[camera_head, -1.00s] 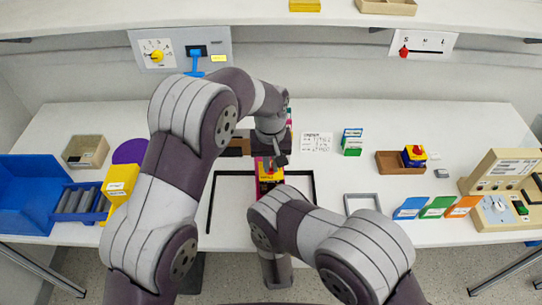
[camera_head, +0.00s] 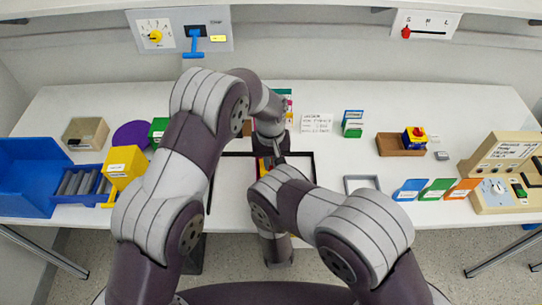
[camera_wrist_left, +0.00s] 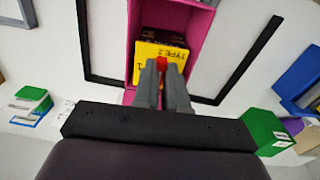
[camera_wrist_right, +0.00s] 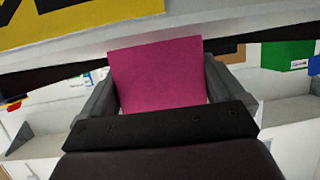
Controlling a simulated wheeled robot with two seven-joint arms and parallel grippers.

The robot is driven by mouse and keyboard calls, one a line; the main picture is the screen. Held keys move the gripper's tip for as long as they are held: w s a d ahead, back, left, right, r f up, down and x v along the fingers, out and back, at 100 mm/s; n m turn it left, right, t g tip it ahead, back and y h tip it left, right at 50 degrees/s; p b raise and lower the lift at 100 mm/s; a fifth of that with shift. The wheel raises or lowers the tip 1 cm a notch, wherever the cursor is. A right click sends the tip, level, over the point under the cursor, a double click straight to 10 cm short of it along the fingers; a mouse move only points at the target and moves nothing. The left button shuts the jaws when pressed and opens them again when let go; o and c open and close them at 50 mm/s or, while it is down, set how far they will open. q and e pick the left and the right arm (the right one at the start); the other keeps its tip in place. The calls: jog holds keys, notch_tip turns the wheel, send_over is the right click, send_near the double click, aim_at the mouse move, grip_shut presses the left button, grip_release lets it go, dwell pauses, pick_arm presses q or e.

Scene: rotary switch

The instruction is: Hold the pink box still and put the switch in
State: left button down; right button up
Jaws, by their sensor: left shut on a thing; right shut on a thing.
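The pink box (camera_wrist_left: 201,35) is open at the top. It lies inside a black frame outline on the table. My right gripper (camera_wrist_right: 158,78) is shut on the pink box, with a finger on each side of its wall. My left gripper (camera_wrist_left: 162,66) is shut on the red knob of the yellow switch (camera_wrist_left: 150,50). The switch, lettered "TYPE2", is over or within the box's opening, between the pink walls; its depth cannot be told. In the head view the left gripper (camera_head: 268,162) is above the box, and the arms hide most of both.
The black frame (camera_head: 313,170) surrounds the work spot. A grey square frame (camera_head: 362,178) and coloured cards (camera_head: 437,188) lie nearby. A yellow box (camera_head: 124,167) and blue bin (camera_head: 25,180) stand at left.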

pick_arm(q)
jog(key=shift+f, duration=0.2)
pick_arm(e)
jog(key=shift+s+d+f, duration=0.1)
jog(key=shift+f, duration=0.05)
pick_arm(q)
jog(key=c, duration=1.1)
grip_release()
jog(key=shift+r, duration=4)
pick_arm(e)
jog(key=o, duration=0.7)
jog(key=shift+r, duration=0.25)
notch_tip(320, 180, up, 10)
jog(key=shift+f, duration=0.2)
